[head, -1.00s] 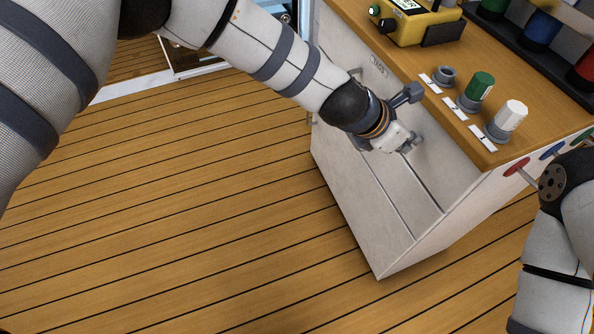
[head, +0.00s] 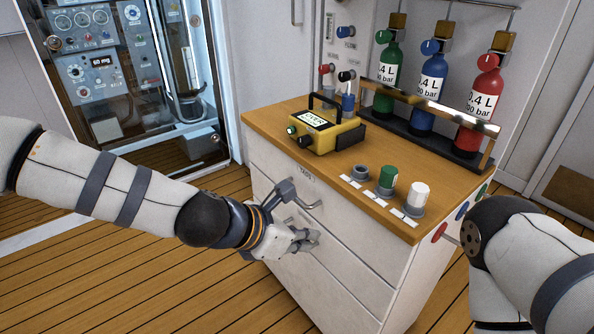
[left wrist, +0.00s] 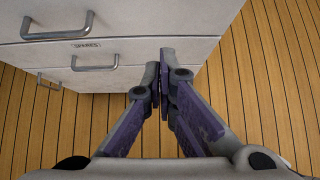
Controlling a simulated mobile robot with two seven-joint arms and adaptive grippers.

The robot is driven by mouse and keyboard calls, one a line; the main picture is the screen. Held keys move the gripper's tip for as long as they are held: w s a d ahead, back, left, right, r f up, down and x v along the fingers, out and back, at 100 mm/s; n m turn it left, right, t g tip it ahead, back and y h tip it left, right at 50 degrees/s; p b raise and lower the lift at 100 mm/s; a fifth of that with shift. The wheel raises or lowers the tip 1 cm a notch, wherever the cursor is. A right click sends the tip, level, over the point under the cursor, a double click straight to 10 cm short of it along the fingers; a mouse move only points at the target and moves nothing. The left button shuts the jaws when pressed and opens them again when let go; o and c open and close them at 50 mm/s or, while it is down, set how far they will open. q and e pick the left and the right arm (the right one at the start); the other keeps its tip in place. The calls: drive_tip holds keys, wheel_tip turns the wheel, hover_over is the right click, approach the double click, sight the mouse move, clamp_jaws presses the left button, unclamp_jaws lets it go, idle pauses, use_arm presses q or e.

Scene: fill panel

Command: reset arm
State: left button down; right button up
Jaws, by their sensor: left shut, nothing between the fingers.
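My left gripper (head: 308,240) is shut and empty, in front of the white drawer cabinet (head: 345,262). In the left wrist view, its purple-grey fingers (left wrist: 160,82) meet at the tips with nothing between them, near the lower edge of the drawer fronts. My left arm (head: 115,190) reaches in from the left. My right arm (head: 520,255) is bent at the right edge of the head view, beside the cabinet's side. Its gripper is out of view.
The wooden top (head: 265,120) holds a yellow device (head: 328,134), green (head: 388,178) and white (head: 418,194) knobs, and racked gas bottles (head: 430,92). Floor at lower left is clear.

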use_arm(q)
drive_tip(key=s+a+f+m+g+y+p, duration=0.1)
drive_tip(key=s+a+f+m, duration=0.3)
drive_tip(key=s, duration=0.3)
drive_tip(key=s+a+f+m+g+y, duration=0.2)
drive_tip(key=s+f+m, duration=0.1)
drive_tip(key=s+f, duration=0.3)
drive_tip(key=s+a+f+m+g+y+p, duration=0.1)
drive_tip(key=s+a+f+m, duration=0.35)
drive_tip(key=s, duration=0.25)
drive_tip(key=s+a+m+g+y, duration=0.1)
drive_tip(key=s+a+m+g, duration=0.1)
drive_tip(key=s+a+m, duration=0.4)
drive_tip(key=s+a+f+m+g+y+p, duration=0.1)
drive_tip(key=s+a+m, duration=0.6)
drive_tip(key=s, duration=0.8)
drive_tip(key=shift+s+a+g+y, duration=0.2)
drive_tip(key=shift+a+g+y, duration=0.3)
drive_tip(key=shift+a+y, duration=0.25)
use_arm(e)
drive_tip(key=shift+t, duration=0.8)
drive_tip(key=w+r, duration=0.3)
drive_tip(key=shift+w+r, duration=0.4)
